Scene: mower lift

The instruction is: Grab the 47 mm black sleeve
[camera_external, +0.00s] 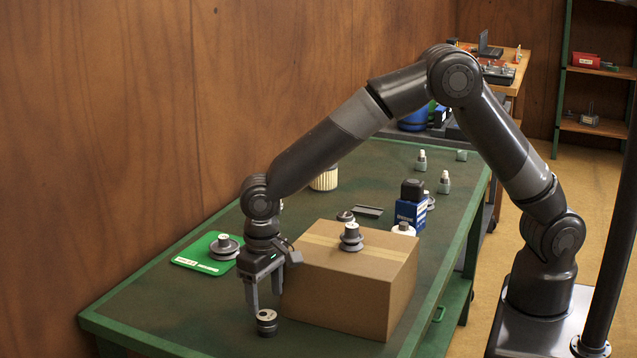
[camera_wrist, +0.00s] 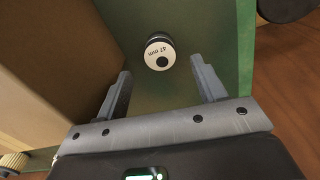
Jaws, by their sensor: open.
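The black sleeve (camera_external: 267,323) is a short dark cylinder with a pale top, standing upright near the table's front edge, left of the cardboard box. In the wrist view the sleeve (camera_wrist: 159,52) shows its white top face, marked "47 mm", with a dark centre. My gripper (camera_external: 264,300) points down just above the sleeve. In the wrist view my gripper (camera_wrist: 160,72) is open and empty, with the sleeve centred between the finger lines and just beyond the tips. It appears clear of the fingers.
A cardboard box (camera_external: 345,290) stands close right of my gripper, with a stepped grey part (camera_external: 351,238) on top. A green mat (camera_external: 196,257) with a grey pulley (camera_external: 224,246) lies to the left. A blue box (camera_external: 410,213) stands behind. The table's front-left corner (camera_external: 125,322) is bare.

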